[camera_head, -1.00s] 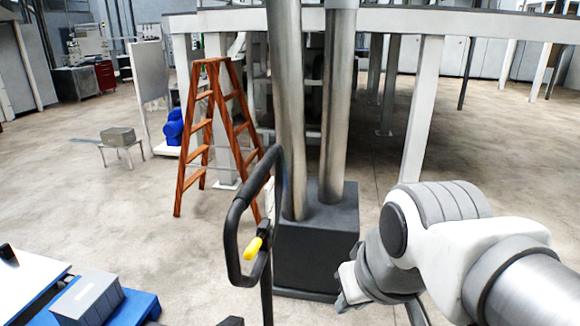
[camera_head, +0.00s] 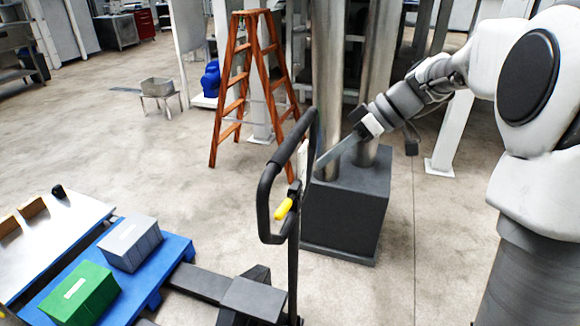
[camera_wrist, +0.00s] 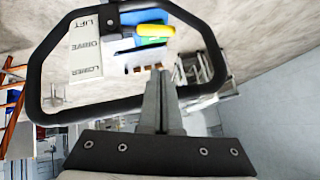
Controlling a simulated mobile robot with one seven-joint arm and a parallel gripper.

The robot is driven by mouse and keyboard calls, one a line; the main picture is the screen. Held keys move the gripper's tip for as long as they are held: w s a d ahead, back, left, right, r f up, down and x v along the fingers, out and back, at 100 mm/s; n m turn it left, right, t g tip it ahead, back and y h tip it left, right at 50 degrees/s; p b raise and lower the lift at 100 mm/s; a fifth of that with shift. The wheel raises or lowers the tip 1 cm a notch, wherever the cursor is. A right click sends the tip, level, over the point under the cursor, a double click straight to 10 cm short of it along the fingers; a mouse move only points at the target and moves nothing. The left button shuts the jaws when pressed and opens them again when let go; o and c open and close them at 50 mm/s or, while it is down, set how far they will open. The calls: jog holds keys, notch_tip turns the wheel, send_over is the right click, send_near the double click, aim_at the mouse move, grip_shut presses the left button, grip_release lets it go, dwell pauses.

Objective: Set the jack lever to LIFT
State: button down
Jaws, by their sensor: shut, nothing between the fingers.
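The jack's handle is a black loop (camera_head: 268,190) standing upright; it also frames the wrist view (camera_wrist: 35,75). The jack lever has a yellow grip (camera_head: 284,209) and sits inside the loop. In the wrist view the yellow grip (camera_wrist: 155,31) points right from a dark pivot near the top of a white plate (camera_wrist: 95,60). The plate reads LIFT, DRIVE and LOWER; I cannot tell which setting the lever is at. My gripper (camera_head: 322,164) is shut and empty, its thin fingers reaching toward the loop from the right. In the wrist view its fingertips (camera_wrist: 158,75) lie below the yellow grip, apart from it.
A blue pallet (camera_head: 176,262) with a grey box (camera_head: 130,243) and a green box (camera_head: 78,294) is at lower left. A dark block (camera_head: 345,215) with metal columns stands behind the handle. An orange ladder (camera_head: 232,90) stands behind.

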aim_at(292, 196)
jog(key=shift+n+y, duration=0.3)
jog(key=x, duration=0.4)
jog(key=d+f+x, duration=0.1)
jog(key=x, duration=0.3)
jog(key=d+f+p+x, duration=0.1)
jog(key=x, duration=0.3)
jog(key=shift+a+f, duration=0.3)
jog(key=shift+f, duration=0.05)
